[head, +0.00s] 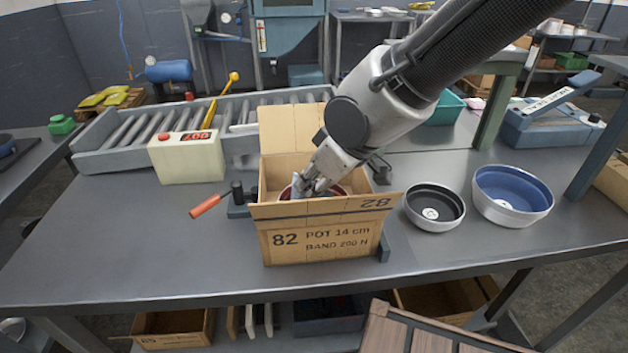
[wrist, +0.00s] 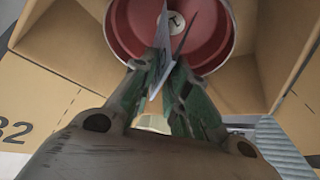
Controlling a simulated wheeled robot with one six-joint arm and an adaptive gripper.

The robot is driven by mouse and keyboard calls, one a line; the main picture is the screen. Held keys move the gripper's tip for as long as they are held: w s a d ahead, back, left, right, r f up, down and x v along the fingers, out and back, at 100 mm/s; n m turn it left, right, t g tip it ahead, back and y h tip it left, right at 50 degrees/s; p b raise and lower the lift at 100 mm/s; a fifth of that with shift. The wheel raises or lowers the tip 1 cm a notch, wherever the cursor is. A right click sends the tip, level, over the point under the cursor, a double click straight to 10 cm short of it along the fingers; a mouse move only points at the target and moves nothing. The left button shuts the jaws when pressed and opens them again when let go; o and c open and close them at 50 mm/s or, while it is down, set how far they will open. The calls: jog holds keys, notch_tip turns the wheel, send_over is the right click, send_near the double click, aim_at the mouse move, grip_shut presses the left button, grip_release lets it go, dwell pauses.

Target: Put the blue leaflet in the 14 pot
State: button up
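A cardboard box (head: 285,243) marked "82 POT 14 cm" stands open on the grey bench. Inside it is a pot with a red interior, seen in the wrist view (wrist: 125,32); in the head view only part of it shows. My gripper (head: 308,188) reaches down into the box. In the wrist view its green-padded fingertips (wrist: 170,75) are closed on a thin folded leaflet (wrist: 161,45), pale blue-grey on one face. The leaflet's free end points over the red interior. I cannot tell whether it touches the pot.
A dark-lined bowl (head: 434,207) and a blue-lined bowl (head: 513,195) stand right of the box. A red-handled tool (head: 210,205) and a cream box with a red display (head: 187,157) are to its left. The open box flaps surround my gripper.

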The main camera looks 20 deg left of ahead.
aim_at(314, 184)
jog(key=o, duration=0.4)
jog(key=shift+o, duration=0.2)
notch_tip(314, 184, up, 7)
jog(key=shift+r, duration=0.1)
dwell(0.5)
jog(key=shift+s, duration=0.1)
